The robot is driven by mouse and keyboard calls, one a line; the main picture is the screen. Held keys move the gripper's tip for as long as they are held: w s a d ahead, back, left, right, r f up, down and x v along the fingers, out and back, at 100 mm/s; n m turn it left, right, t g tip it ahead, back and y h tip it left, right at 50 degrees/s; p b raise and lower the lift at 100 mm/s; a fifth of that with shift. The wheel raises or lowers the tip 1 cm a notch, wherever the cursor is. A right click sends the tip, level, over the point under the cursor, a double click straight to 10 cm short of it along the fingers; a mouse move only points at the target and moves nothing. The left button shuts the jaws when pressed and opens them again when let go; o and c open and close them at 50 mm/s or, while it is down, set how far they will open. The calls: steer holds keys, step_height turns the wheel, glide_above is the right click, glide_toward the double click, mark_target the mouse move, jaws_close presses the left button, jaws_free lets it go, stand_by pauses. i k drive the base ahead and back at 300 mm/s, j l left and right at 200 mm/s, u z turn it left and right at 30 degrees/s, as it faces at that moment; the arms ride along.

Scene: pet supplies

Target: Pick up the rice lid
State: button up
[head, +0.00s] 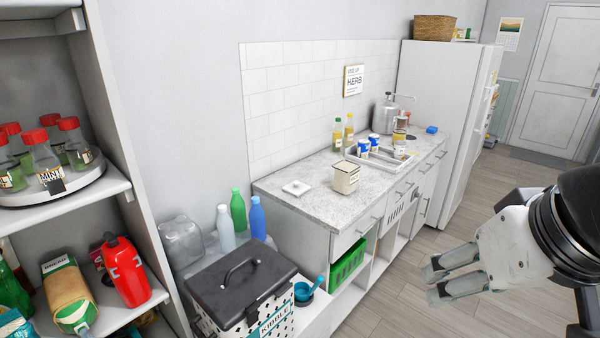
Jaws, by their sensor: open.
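A small white square lid with a knob (296,187) lies flat on the near left part of the grey speckled counter (300,210). It looks like the rice lid. Just right of it stands a cream square canister (345,178) with dark lettering too small to read. The lid and canister are apart. My gripper (434,283) is at the lower right, in front of the counter and well away from the lid. Its fingers point left and are open, with nothing between them.
The sink (385,156) holds blue-and-white cans (364,148). Bottles (337,133) stand at the wall. A kibble bin (240,285) with a dark handled lid stands left of the counter. A shelf (120,185) is at far left. The floor (430,225) before the drawers looks clear.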

mark_target(296, 189)
steer(key=i+l+u, duration=0.2)
steer(key=i+l, duration=0.25)
steer(key=i+l+u, duration=0.55)
steer(key=l, duration=0.25)
steer(key=i+l+u, duration=0.35)
steer(key=l, duration=0.35)
steer(key=i+l+u, duration=0.15)
steer(key=l, duration=0.2)
steer(key=i+l+u, duration=0.2)
steer(key=l, duration=0.2)
steer(key=l+u, duration=0.15)
steer(key=l, duration=0.2)
